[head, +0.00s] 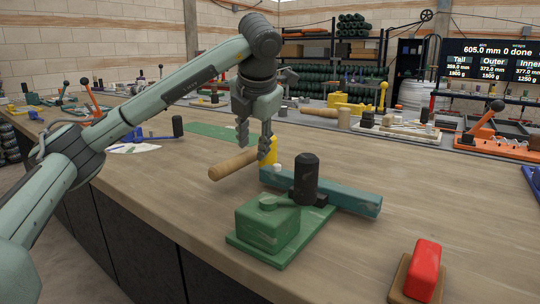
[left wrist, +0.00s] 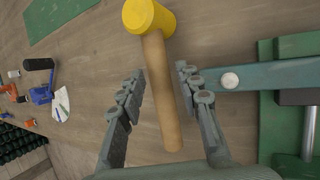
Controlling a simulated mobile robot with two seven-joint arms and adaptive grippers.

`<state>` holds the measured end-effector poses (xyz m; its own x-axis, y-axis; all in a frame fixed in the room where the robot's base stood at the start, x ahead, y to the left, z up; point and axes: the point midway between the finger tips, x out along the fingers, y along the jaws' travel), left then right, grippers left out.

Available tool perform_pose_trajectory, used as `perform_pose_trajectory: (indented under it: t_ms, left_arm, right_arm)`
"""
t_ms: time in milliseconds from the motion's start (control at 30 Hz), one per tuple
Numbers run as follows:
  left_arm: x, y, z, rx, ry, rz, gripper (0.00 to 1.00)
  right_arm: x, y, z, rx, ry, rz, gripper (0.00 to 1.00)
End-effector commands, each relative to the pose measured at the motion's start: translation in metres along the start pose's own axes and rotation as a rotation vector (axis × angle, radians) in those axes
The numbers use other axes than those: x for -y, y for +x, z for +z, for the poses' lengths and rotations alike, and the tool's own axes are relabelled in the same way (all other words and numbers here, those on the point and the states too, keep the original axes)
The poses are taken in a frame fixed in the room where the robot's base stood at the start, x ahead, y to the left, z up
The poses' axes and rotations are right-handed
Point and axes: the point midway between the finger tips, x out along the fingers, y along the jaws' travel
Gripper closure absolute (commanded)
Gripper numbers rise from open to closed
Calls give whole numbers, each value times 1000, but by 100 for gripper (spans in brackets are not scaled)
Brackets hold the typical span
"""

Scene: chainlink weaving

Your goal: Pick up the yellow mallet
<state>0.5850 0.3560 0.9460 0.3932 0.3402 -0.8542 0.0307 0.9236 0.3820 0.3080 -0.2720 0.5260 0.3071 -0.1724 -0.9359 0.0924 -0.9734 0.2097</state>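The yellow mallet has a yellow head (head: 268,151) and a round wooden handle (head: 232,165). It lies on the wooden bench, its handle toward the bench's near left edge. In the left wrist view the mallet head (left wrist: 149,17) is at the top and the handle (left wrist: 163,95) runs down the middle. My left gripper (head: 253,147) points down over the mallet. It is open, with one finger on each side of the handle and a gap visible on both sides. Whether the fingertips are at handle height is hard to tell. My right gripper is not in view.
A green clamp-like fixture (head: 268,228) with a blue-green bar (head: 352,195) and a black upright knob (head: 306,178) stands just right of the mallet. A red block (head: 424,270) sits at front right. A green mat (head: 215,132) lies behind. The bench front left is clear.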

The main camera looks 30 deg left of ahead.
Motion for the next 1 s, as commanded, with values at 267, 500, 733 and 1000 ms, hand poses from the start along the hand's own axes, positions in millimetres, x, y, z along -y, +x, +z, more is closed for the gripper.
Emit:
perform_pose_trajectory:
  t_ms: [267, 500, 733, 1000]
  left_arm:
    - [-4, 36, 1, -3, -1, 1, 66]
    - [-3, 54, 1, 0, 0, 0, 66]
    - [-3, 54, 2, 1, 0, 0, 66]
    - [-2, 56, 1, 1, 0, -1, 66]
  right_arm:
    - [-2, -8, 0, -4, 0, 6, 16]
    - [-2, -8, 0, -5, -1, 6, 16]
    - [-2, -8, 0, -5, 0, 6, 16]
    - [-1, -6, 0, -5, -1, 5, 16]
